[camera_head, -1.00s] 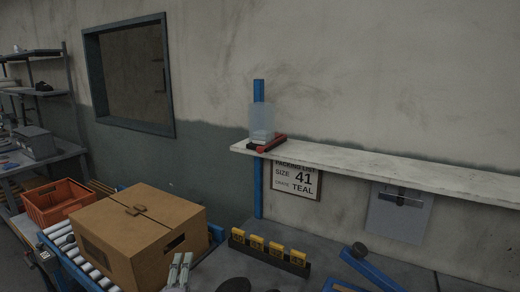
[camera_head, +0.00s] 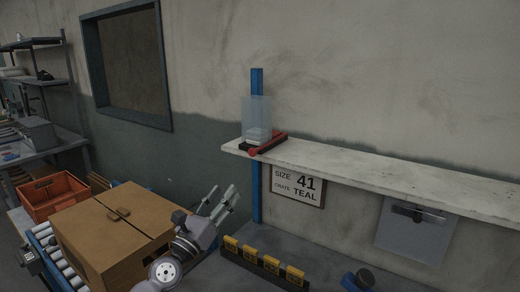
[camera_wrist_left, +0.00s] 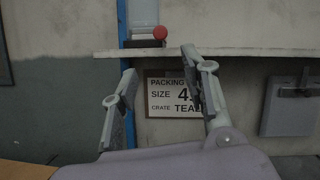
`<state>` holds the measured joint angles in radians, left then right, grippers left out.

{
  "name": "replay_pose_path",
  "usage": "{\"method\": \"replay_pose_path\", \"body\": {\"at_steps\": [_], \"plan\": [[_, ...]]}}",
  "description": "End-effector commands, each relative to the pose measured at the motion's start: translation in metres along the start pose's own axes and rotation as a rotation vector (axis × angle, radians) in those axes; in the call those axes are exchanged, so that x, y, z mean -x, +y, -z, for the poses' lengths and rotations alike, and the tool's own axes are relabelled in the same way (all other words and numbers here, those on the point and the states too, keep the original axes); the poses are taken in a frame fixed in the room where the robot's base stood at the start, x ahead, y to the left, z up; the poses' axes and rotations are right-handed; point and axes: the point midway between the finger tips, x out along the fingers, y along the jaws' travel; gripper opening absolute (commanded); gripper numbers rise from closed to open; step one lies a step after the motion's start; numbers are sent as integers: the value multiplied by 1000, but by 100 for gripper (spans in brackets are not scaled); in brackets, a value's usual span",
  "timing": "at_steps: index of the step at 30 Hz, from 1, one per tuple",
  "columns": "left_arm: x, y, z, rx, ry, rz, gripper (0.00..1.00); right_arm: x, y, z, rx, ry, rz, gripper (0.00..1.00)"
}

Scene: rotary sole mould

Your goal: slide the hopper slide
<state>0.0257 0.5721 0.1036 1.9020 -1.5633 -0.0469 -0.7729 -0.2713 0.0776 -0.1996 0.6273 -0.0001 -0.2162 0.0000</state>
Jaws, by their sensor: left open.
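The hopper (camera_head: 257,118) is a clear cup on a dark base at the left end of the white shelf. A red slide (camera_head: 266,144) with a round red knob sits at its foot and juts over the shelf's front edge. In the left wrist view the red knob (camera_wrist_left: 160,33) shows above the shelf edge, beside the clear hopper (camera_wrist_left: 143,14). My left gripper (camera_head: 222,199) is open and empty, below and left of the slide, in front of the wall. Its fingers also show in the left wrist view (camera_wrist_left: 158,84), spread below the shelf. My right gripper is not in view.
The white shelf (camera_head: 380,181) runs right along the wall, with a blue post (camera_head: 257,200) under its left end. A sign (camera_head: 297,186) and a clipboard (camera_head: 415,229) hang below. A cardboard box (camera_head: 110,235) stands on rollers at left; a rack of yellow blocks (camera_head: 263,262) is below.

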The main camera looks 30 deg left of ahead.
Motion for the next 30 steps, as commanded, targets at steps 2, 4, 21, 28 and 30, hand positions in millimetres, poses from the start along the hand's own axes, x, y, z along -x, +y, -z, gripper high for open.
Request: {"method": "replay_pose_path", "body": {"at_steps": [2,4,21,28,30], "plan": [[-6,0,-2,-3,-1,0,42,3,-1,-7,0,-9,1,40],[-13,0,-3,-3,-2,0,42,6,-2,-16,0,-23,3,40],[-118,0,-2,0,-4,0,42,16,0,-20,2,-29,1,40],[-152,0,1,0,-2,0,42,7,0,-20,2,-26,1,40],[-160,0,1,0,-2,0,42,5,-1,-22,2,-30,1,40]]}}
